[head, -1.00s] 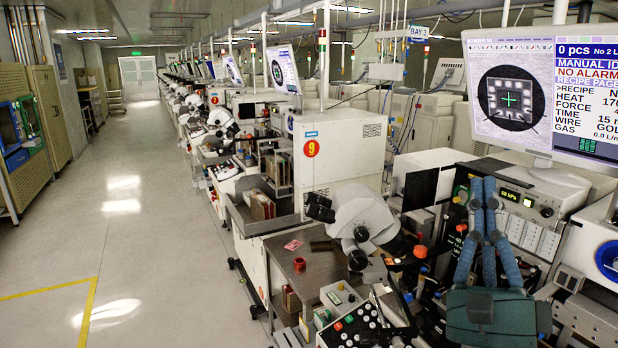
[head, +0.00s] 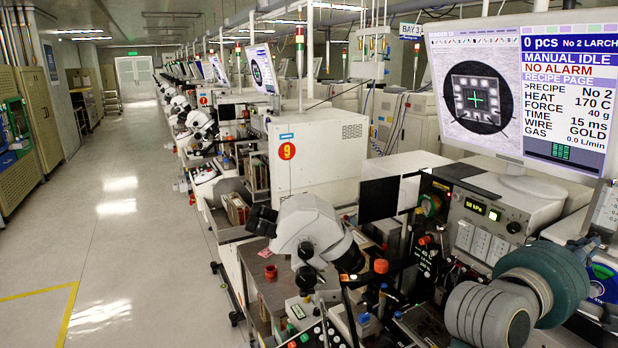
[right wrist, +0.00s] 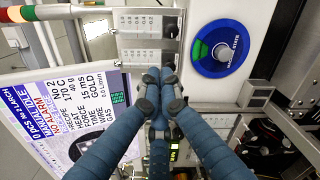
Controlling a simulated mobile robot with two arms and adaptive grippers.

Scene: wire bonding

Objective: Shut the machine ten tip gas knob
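My right gripper (right wrist: 159,80) has blue fingers that meet at grey tips in the right wrist view; it looks shut and empty. A blue round knob with a grey handle and a green arc (right wrist: 222,48) is up and right of the fingertips, apart from them. In the head view my right arm's grey and teal links cover the lower right, and the fingers cannot be made out. A sliver of blue dial (head: 597,291) shows behind them. A small green round knob (head: 430,205) is on the nearer machine's black panel. No label shows which knob is machine ten's. My left gripper is out of view.
A large screen (head: 565,60) reads "MANUAL IDLE" and "NO ALARM" above a grey control box with a lit readout (head: 475,207). A microscope (head: 306,225) stands left of it, by the machine marked 9 (head: 287,150). The aisle floor (head: 120,240) is clear.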

